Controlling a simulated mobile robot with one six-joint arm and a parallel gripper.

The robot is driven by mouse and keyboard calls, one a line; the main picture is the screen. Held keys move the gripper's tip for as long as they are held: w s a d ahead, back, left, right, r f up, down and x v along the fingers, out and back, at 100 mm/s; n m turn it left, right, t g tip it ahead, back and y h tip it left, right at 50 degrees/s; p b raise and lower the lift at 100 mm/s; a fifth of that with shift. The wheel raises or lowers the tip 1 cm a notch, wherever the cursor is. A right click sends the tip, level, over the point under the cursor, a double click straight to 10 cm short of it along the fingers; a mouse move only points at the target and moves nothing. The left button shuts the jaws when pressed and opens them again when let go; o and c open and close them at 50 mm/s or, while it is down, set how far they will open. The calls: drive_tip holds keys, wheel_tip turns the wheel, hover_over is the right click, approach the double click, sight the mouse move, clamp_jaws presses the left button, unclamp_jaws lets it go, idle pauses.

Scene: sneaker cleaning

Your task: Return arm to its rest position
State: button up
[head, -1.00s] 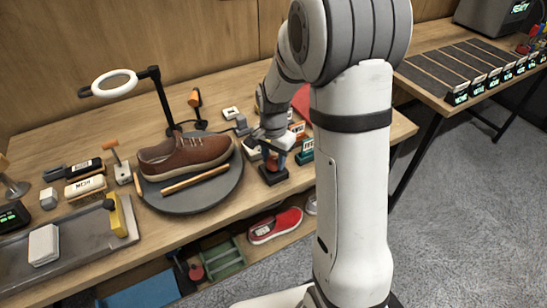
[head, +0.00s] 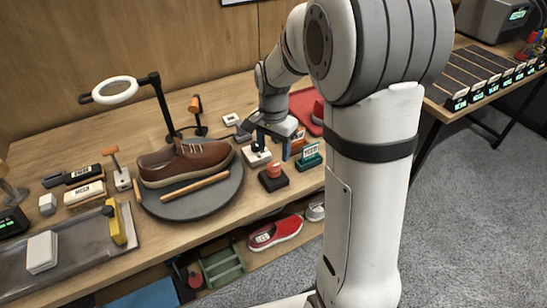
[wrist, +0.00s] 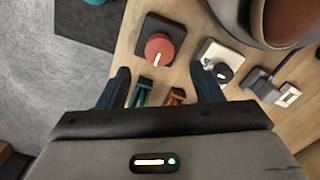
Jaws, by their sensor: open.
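My gripper (head: 273,148) is raised over the right part of the workbench, behind the red knob on a black base (head: 272,172). In the wrist view its two dark fingers stand wide apart, with nothing held between them (wrist: 161,88). The red knob (wrist: 158,47) and a white block with a black knob (wrist: 220,68) lie beyond the fingertips. The white block also shows below my gripper in the head view (head: 256,157). A brown sneaker (head: 185,163) rests on the round dark turntable (head: 205,208), left of my gripper and apart from it.
A teal sign stand (head: 310,158) and a red mat (head: 302,108) are near my gripper. A ring lamp (head: 115,91) stands at the back left. A metal tray (head: 85,262) is at the front left. A red shoe (head: 275,232) sits on the lower shelf.

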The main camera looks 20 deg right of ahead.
drive_tip(key=shift+r, duration=0.55)
drive_tip(key=shift+s+r, duration=0.1)
drive_tip(key=s+r+n+t, duration=0.1)
drive_tip(key=s+r+n, duration=0.2)
drive_tip(key=s, duration=0.6)
drive_tip(key=s+r+n+t, duration=0.1)
drive_tip(key=s+r+n, duration=0.2)
drive_tip(key=s+n, duration=0.3)
drive_tip(key=s, duration=0.4)
drive_tip(key=shift+s+r+n+t, duration=0.25)
drive_tip(key=shift+s+n+t, duration=0.05)
drive_tip(key=shift+t, duration=0.1)
drive_tip(key=shift+d, duration=0.1)
